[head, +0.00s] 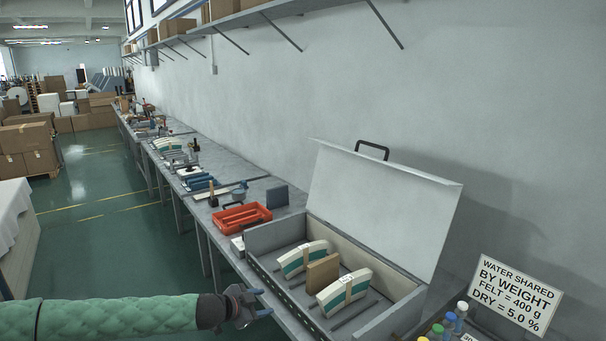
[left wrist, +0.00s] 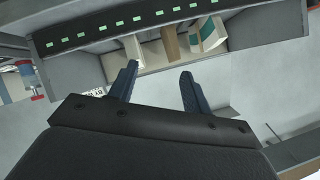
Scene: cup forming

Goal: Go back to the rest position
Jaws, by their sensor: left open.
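My left arm, in a green quilted sleeve, comes in from the left in the head view. My left gripper (head: 258,302) is beside the front edge of a grey open case (head: 262,270), apart from what lies in it. In the left wrist view the two dark blue fingers of the left gripper (left wrist: 157,85) stand apart with nothing between them, and the case's front wall (left wrist: 130,20) shows beyond. My right gripper is not in the head view.
The case holds two cream-and-green packs (head: 304,258) with a brown block (head: 322,273) between them; its lid (head: 380,205) is raised. A red tray (head: 241,217) and tools lie along the bench. A weight sign (head: 517,296) and capped bottles (head: 449,320) stand at right. Open floor (head: 110,235) is left.

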